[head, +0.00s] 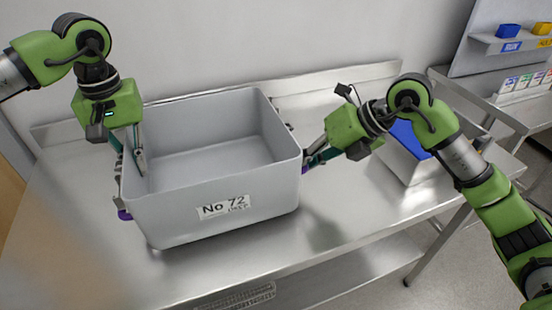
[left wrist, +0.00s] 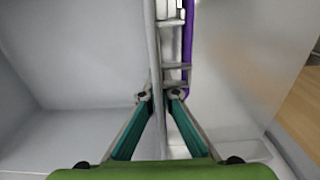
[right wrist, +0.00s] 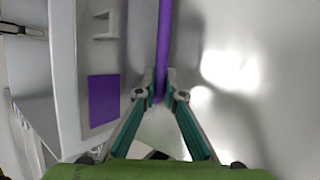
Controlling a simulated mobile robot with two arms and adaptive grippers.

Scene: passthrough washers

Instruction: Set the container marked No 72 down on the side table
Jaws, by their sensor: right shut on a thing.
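The grey open container marked No 72 (head: 225,190) is upright over a steel table (head: 350,235). I cannot tell whether its base touches the steel. It looks empty. My left gripper (head: 130,160) straddles the container's left wall, one finger inside and one outside. In the left wrist view the fingers (left wrist: 160,95) close in on this wall from both sides. My right gripper (head: 308,160) is at the container's right side. In the right wrist view it (right wrist: 160,93) is shut on the container's purple handle bar (right wrist: 164,45).
A grey bin with blue contents (head: 408,136) stands on the table behind my right arm. A second steel bench and a wall shelf with blue and yellow bins (head: 508,31) are at the far right. A white wall is behind; the table's front right is bare.

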